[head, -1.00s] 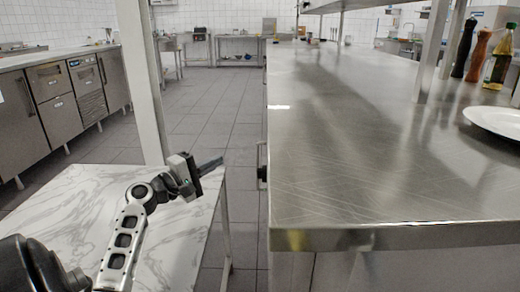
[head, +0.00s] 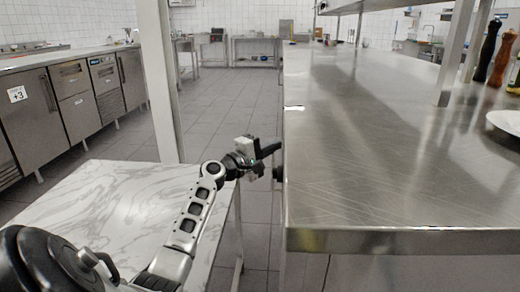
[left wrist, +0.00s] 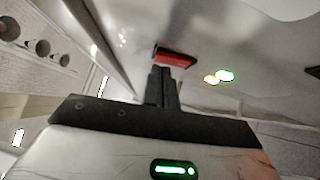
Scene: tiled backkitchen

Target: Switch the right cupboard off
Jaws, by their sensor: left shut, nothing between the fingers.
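My left gripper (head: 268,150) is shut and empty, at the left side of the steel-topped counter (head: 390,160). In the left wrist view its closed fingers (left wrist: 163,76) point at a red switch (left wrist: 176,57) in a dark frame on a grey metal panel. The fingertips overlap the switch's lower edge; I cannot tell whether they touch it. My right gripper is out of view.
A white marble-patterned table (head: 110,205) stands below my left arm, with a pale post (head: 160,80) behind it. Steel cupboards (head: 75,95) line the left wall. Round knobs (left wrist: 42,47) show at left in the wrist view. The tiled aisle is clear.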

